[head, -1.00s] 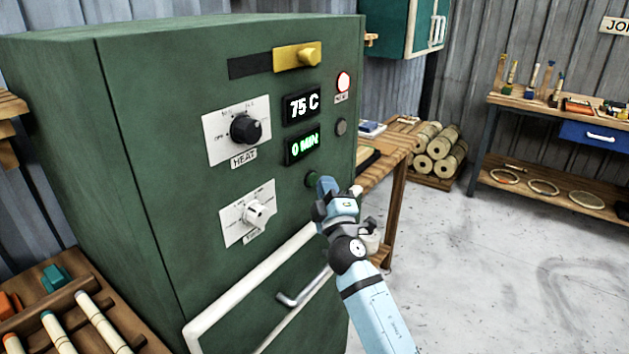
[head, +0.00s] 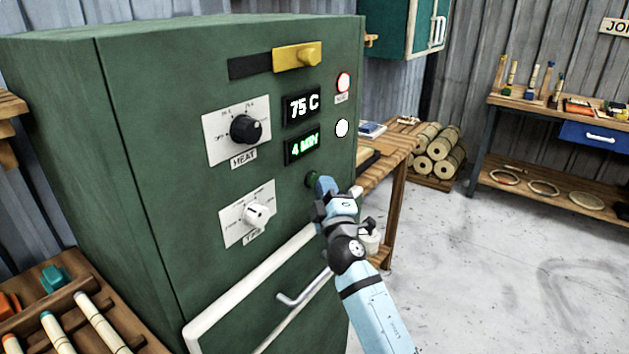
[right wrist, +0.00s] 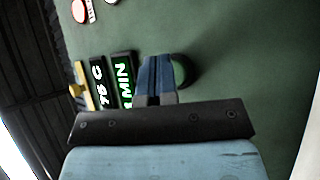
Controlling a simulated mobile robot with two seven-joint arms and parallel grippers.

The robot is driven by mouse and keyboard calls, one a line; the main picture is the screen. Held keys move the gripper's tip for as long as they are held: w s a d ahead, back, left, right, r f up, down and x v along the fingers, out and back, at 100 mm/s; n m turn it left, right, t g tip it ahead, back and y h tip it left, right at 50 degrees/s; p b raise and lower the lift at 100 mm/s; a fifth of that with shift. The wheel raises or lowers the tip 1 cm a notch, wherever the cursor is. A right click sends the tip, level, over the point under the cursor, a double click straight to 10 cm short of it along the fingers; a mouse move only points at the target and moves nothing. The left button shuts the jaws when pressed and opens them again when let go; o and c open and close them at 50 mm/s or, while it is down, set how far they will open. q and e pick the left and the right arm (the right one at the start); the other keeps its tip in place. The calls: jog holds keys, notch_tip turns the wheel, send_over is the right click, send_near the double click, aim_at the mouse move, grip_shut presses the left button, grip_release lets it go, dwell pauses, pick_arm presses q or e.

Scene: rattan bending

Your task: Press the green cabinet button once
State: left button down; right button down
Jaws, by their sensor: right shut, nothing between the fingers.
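The green cabinet (head: 160,190) stands at the left of the head view. Its green button (head: 311,180) is on the front, below the lit time display, and is partly hidden by my right gripper (head: 325,185). In the right wrist view the green button (right wrist: 183,72) shows beside the shut fingers (right wrist: 157,75) and partly behind them. The fingers are shut and empty at the button; I cannot tell whether they touch it. The temperature display (head: 301,106) reads 75 C and the time display (head: 302,148) reads 4 MIN. My left gripper is not in view.
A white lamp (head: 341,128) and a red-ringed lamp (head: 343,82) are lit on the cabinet. The heat knob (head: 246,129), lower knob (head: 257,214) and door handle (head: 303,288) are nearby. A wooden table (head: 388,165) stands to the right, with open floor beyond.

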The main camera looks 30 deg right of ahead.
jog(key=shift+s+d, duration=0.25)
jog(key=shift+s, duration=0.35)
jog(key=shift+s, duration=0.1)
jog(key=s, duration=0.1)
jog(key=s+d, duration=0.1)
jog(key=s, duration=0.1)
jog(key=s+d, duration=0.1)
jog(key=shift+s+p, duration=0.2)
jog(key=shift+p, duration=0.15)
jog(key=shift+a+f, duration=0.1)
dwell(0.5)
